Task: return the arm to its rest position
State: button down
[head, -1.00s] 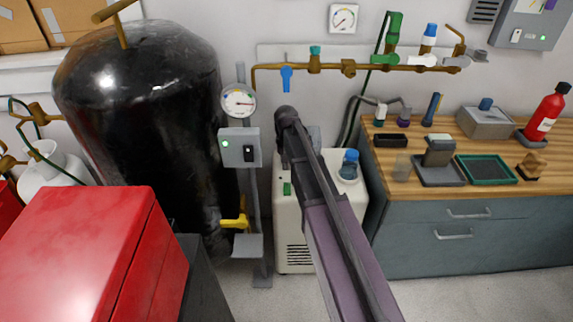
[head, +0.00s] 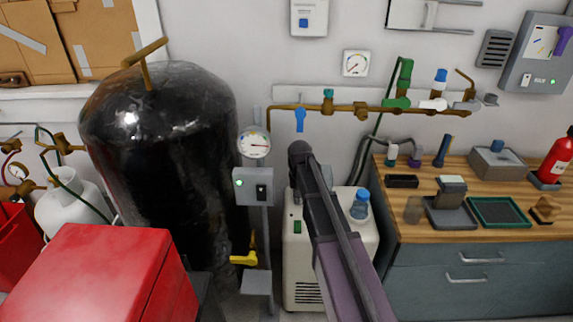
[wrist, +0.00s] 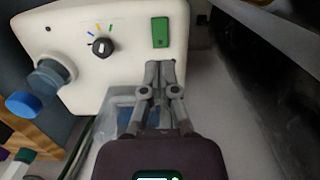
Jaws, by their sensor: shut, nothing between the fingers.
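My gripper (wrist: 160,72) shows in the wrist view. Its two fingers are together with nothing between them. They point toward the white cabinet (wrist: 105,30), with the fingertips just below its green switch (wrist: 160,32) in the picture. I cannot tell whether they touch it. In the head view, my arm reaches up from the bottom edge in front of the white cabinet (head: 293,272). The gripper itself is hidden there.
A bottle with a blue cap (head: 359,205) stands on the cabinet's top. A black tank (head: 165,150) and a control post with gauge (head: 254,142) stand left. A red box (head: 95,275) is in front. A wooden bench (head: 420,228) stands right, carrying several items.

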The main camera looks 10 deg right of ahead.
jog(key=s+d+r+n+p, duration=0.1)
jog(key=s+r+p, duration=0.3)
jog(key=s, duration=0.6)
jog(key=s+d+r+t+p, duration=0.1)
jog(key=s+d+r+p, duration=0.1)
jog(key=s, duration=0.7)
jog(key=shift+s+r+n+p, duration=0.4)
jog(key=shift+r+p, duration=0.45)
jog(key=shift+r, duration=0.1)
